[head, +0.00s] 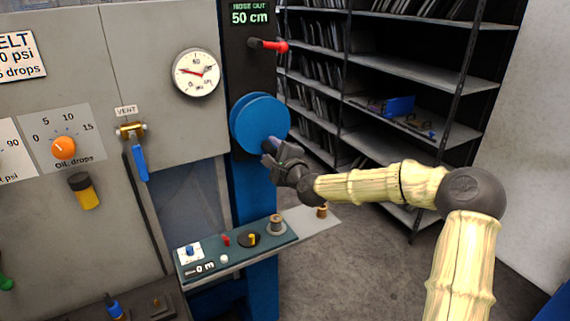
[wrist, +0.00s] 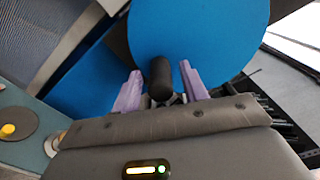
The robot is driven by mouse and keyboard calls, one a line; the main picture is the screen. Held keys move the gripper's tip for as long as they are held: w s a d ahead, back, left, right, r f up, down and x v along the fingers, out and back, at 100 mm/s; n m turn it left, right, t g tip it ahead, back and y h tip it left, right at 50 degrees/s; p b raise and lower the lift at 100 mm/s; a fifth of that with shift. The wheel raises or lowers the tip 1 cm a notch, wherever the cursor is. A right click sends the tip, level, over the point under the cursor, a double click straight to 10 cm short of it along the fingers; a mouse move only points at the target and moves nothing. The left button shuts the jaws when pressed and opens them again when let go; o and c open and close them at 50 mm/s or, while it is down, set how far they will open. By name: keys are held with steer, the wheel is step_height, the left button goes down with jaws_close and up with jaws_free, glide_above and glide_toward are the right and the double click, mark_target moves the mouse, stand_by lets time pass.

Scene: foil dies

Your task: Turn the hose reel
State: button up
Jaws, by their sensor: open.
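The hose reel (head: 258,118) is a blue round disc on the blue column of the machine, below a display reading "HOSE OUT 50 cm". In the wrist view the reel's blue face (wrist: 200,45) fills the top middle. A black knob-like handle (wrist: 160,78) sticks out from the reel's face. My gripper (head: 269,146) is at the reel's lower right edge. In the wrist view its two purple fingers (wrist: 160,90) are apart, one on each side of the black handle. Small gaps show between the fingers and the handle. In the head view my gripper hides the handle.
A red-handled lever (head: 270,45) sits above the reel. A teal control shelf (head: 237,250) with knobs and spools juts out below my gripper. A blue-handled vent valve (head: 138,155) is at the left. A shelving rack (head: 420,60) stands behind, with open floor before it.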

steer(key=b+v, duration=0.3)
steer(key=v, duration=1.4)
steer(key=s+f+n+g+h, duration=0.1)
steer(key=s+f+n+g, duration=0.15)
steer(key=f, duration=0.35)
steer(key=s+a+f+n+g+h, duration=0.1)
steer(key=s+f+n+g, duration=0.2)
steer(key=f, duration=0.4)
steer(key=s+f+n+g+h, duration=0.2)
steer(key=f+n+g, duration=0.15)
steer(key=f, duration=0.25)
steer(key=s+d+n+g+h, duration=0.4)
steer(key=s+d+n, duration=0.4)
steer(key=s, duration=0.6)
steer(key=shift+s+d+f, duration=0.2)
steer(key=shift+d, duration=0.7)
